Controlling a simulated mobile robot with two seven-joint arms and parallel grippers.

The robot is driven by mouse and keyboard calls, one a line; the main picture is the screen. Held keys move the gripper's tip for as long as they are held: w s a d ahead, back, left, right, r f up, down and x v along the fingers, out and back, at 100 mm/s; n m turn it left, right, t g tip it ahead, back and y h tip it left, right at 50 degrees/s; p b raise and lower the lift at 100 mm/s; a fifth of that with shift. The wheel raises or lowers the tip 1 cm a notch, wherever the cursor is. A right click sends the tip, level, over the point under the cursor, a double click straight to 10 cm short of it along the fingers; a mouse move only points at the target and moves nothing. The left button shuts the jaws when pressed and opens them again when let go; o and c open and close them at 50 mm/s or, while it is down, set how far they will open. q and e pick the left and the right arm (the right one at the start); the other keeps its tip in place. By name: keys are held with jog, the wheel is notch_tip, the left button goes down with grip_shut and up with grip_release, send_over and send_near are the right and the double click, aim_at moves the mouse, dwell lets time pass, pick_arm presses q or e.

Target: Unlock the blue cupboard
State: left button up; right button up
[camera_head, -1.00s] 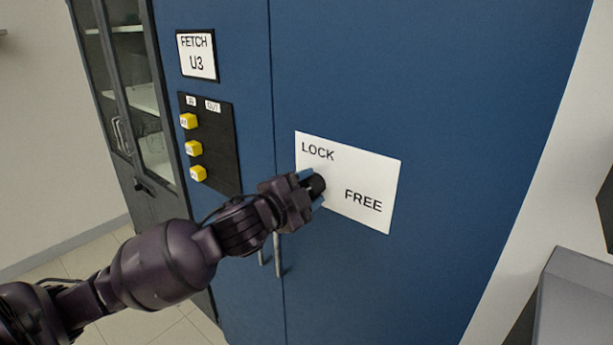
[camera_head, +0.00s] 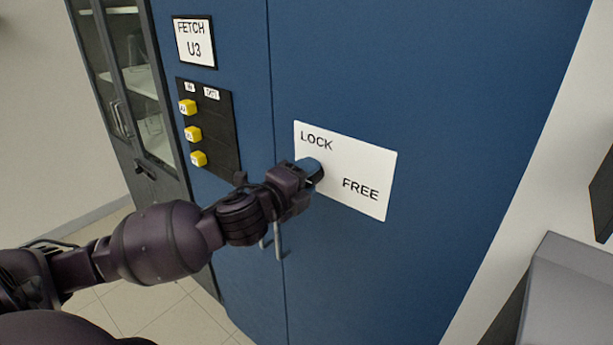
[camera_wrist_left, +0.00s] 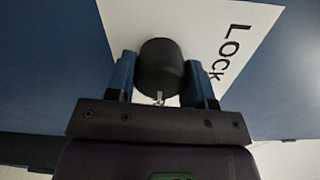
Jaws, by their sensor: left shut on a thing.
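The blue cupboard (camera_head: 430,80) stands ahead with two doors and a seam between them. A white plate (camera_head: 345,195) on its right door reads LOCK at upper left and FREE at lower right. My left gripper (camera_head: 310,170) is at the plate's left part, below the word LOCK. In the left wrist view its two blue fingers sit on either side of a round black knob (camera_wrist_left: 160,68), shut on it. In the head view the gripper mostly hides the knob. Where the knob points cannot be told. My right gripper is not in view.
Two vertical door handles (camera_head: 278,240) hang below my left gripper. A black panel with yellow blocks (camera_head: 193,133) and a FETCH U3 sign (camera_head: 194,42) are on the left door. A glass-fronted cabinet (camera_head: 135,75) stands left, a grey box (camera_head: 580,290) lower right.

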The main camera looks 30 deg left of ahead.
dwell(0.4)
pick_arm(q)
jog(key=o, duration=0.9)
